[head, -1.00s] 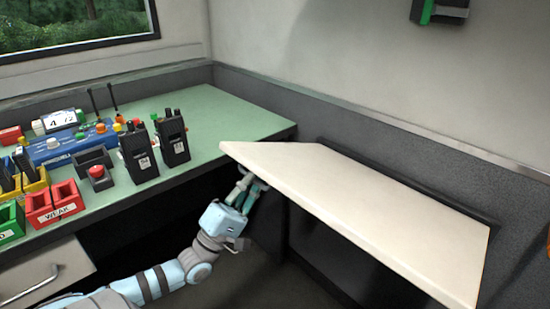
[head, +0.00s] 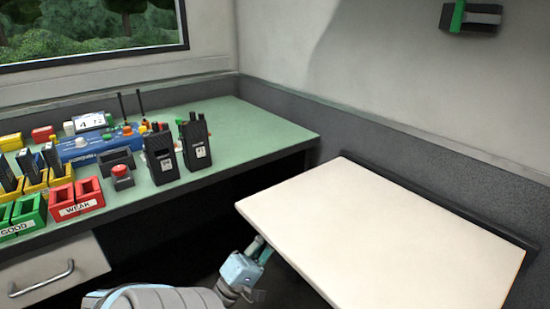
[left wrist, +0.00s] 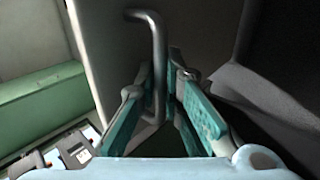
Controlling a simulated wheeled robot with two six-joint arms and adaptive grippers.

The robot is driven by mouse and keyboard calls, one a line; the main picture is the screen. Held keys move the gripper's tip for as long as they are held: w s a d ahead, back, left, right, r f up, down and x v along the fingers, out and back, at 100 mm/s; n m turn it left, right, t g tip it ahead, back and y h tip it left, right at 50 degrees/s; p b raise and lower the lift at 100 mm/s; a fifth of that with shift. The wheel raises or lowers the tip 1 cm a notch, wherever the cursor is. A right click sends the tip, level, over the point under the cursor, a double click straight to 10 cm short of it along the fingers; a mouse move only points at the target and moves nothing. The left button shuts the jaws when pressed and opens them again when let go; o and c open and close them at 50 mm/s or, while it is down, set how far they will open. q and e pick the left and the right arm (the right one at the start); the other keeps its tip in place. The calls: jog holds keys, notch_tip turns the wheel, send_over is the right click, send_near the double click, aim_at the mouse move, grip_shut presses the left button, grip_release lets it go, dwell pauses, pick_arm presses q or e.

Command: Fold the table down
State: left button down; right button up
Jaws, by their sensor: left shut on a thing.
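The table (head: 385,235) is a pale flat panel on the right in the head view, with its far edge along the dark strip on the wall. Its free near edge sits lower than its wall edge, so it slopes down. My left gripper (head: 262,250) is at the table's near left edge, fingertips partly hidden under it. In the left wrist view, the teal fingers of my left gripper (left wrist: 160,78) are shut on a bent grey metal bar (left wrist: 157,50) beside the panel's underside (left wrist: 108,45). My right gripper is not in view.
A green counter (head: 255,125) on the left holds two black radios (head: 195,142), red bins (head: 75,198), a red button box (head: 121,176) and a blue device (head: 85,148). A drawer (head: 50,275) is below. Dark open space lies under the counter and table.

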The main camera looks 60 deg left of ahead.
pick_arm(q)
jog(key=shift+f, duration=0.3)
jog(key=c, duration=2)
grip_release()
jog(key=shift+w, duration=0.1)
jog(key=a+v, duration=0.1)
jog(key=v, duration=1.1)
jog(key=shift+d, duration=0.45)
jog(key=shift+r, duration=0.1)
